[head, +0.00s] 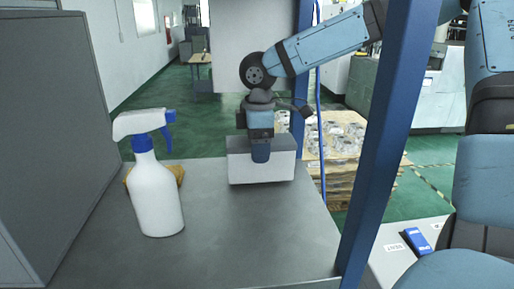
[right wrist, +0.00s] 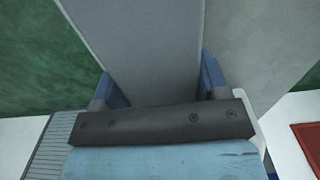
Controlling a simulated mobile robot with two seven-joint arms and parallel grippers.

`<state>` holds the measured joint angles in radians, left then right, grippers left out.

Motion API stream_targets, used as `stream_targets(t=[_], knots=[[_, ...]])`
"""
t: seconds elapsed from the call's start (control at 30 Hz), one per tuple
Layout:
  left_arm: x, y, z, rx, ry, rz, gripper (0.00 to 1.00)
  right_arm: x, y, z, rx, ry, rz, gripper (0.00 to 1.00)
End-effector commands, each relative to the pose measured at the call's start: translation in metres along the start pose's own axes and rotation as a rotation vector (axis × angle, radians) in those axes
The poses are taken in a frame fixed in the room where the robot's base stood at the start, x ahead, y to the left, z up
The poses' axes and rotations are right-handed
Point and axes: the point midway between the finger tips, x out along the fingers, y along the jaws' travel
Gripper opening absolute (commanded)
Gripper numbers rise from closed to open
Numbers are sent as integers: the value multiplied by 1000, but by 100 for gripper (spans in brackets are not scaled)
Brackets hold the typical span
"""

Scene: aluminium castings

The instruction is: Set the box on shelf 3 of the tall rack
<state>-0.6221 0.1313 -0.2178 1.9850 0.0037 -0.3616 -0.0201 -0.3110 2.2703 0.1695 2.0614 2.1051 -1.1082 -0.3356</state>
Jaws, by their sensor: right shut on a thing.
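In the right wrist view the box (right wrist: 145,45) fills the space between the two blue fingers of the gripper (right wrist: 157,85). The shelf's number does not show. My left gripper is not in view.
A white spray bottle (head: 156,195) with a blue collar stands left of the box, with a yellow-brown thing (head: 178,173) behind it. A grey panel (head: 55,140) bounds the left. A blue rack post (head: 385,140) rises at the right. The board's front middle is clear.

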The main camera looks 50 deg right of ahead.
Motion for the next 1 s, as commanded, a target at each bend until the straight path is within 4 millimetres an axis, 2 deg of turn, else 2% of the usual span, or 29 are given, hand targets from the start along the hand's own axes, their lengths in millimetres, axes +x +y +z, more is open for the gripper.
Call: stream_targets(t=[0.1,0.47,0.5,0.57,0.6,0.87,1.0], knots=[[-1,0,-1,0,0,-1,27,8,0,0,0,0,0,33],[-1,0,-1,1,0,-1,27,11,0,0,0,1,-1,33],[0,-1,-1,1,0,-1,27,11,0,0,0,1,0,77],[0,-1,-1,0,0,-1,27,11,0,0,0,1,0,91],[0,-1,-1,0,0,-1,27,11,0,0,0,1,0,93],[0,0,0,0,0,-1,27,10,0,0,0,1,1,93],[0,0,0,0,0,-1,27,-2,1,0,1,3,3,93]])
